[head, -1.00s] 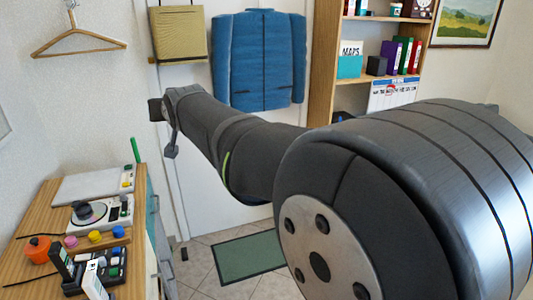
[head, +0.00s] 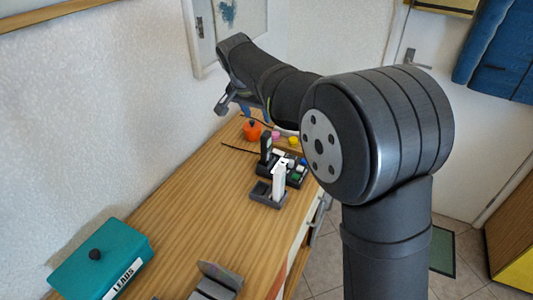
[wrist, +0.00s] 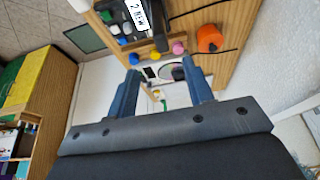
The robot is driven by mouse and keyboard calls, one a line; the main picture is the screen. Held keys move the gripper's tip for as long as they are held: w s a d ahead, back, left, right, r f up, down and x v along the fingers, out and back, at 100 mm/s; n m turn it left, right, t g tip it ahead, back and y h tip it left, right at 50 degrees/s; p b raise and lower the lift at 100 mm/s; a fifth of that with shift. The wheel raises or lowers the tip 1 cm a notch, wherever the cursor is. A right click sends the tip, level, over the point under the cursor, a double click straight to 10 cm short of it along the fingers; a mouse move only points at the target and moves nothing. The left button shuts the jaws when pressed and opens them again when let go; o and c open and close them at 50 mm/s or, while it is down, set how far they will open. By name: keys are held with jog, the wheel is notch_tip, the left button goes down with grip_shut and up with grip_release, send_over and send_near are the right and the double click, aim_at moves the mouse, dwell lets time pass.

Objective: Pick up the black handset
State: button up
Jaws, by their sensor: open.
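The black handset (head: 265,147) stands upright on the wooden counter in the head view, at the left end of a dark base with coloured keys (head: 296,175). A white handset (head: 279,184) stands close in front of it in a grey cradle (head: 262,195). My gripper (wrist: 160,70) is open and empty in the wrist view, its two blue fingers apart. In the head view it hangs above the far end of the counter, beyond the handset and apart from it.
A teal box (head: 100,258) and a grey object (head: 216,280) are nearer on the counter. The wall is close on the left. The counter's middle is clear.

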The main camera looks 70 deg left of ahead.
aim_at(266, 141)
jog(key=x, duration=1.5)
jog(key=shift+f, duration=0.3)
grip_shut()
